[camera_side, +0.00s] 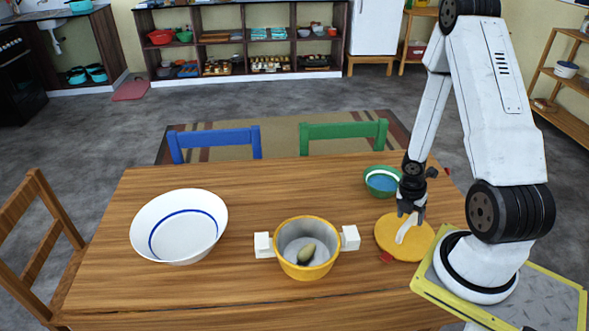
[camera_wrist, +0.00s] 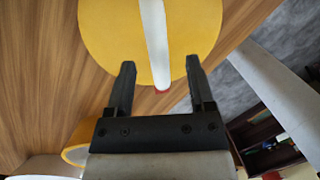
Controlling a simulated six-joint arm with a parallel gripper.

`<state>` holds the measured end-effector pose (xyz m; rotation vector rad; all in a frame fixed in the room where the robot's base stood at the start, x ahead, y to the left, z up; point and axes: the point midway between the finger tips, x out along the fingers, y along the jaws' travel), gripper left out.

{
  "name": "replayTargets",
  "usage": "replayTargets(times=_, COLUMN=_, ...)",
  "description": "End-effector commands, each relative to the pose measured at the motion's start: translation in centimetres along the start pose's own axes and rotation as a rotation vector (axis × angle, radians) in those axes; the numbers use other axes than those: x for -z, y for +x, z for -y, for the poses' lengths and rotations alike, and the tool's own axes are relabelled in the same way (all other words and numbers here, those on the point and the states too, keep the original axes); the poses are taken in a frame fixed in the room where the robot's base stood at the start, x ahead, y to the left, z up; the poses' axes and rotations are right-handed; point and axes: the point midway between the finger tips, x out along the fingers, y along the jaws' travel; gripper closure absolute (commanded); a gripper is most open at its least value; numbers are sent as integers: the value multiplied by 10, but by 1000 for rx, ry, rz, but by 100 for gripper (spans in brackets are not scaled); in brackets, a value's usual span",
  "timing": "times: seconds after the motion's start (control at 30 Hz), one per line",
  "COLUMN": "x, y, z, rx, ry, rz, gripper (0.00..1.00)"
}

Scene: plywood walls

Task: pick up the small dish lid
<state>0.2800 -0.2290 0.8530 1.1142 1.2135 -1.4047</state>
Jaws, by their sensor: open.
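The dish lid (camera_side: 388,236) is a flat yellow disc with a white bar handle, lying on the wooden table to the right of the pot. In the wrist view the lid (camera_wrist: 105,30) fills the upper middle, with its white handle (camera_wrist: 154,40) running up the picture. My gripper (camera_side: 411,212) is just above the lid, pointing down near the handle. Its two black fingers (camera_wrist: 157,75) are open, one on each side of the handle's lower end in the picture. I cannot tell whether they touch the lid.
A yellow pot (camera_side: 281,262) with white handles holds a green object (camera_side: 306,254). A large white bowl (camera_side: 143,226) stands at the left and a green bowl (camera_side: 380,171) behind the lid. The table (camera_side: 262,187) is clear between white bowl and pot.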

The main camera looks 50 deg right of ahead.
Motion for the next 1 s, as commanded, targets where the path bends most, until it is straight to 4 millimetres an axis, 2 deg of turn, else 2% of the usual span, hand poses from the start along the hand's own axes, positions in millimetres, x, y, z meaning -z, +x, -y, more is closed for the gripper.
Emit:
replayTargets(times=0.6, x=-1, y=30, z=-1, rx=0, ry=0, rz=0, gripper=31)
replayTargets(times=1.0, x=-1, y=33, z=-1, rx=-1, ry=1, rz=0, gripper=31)
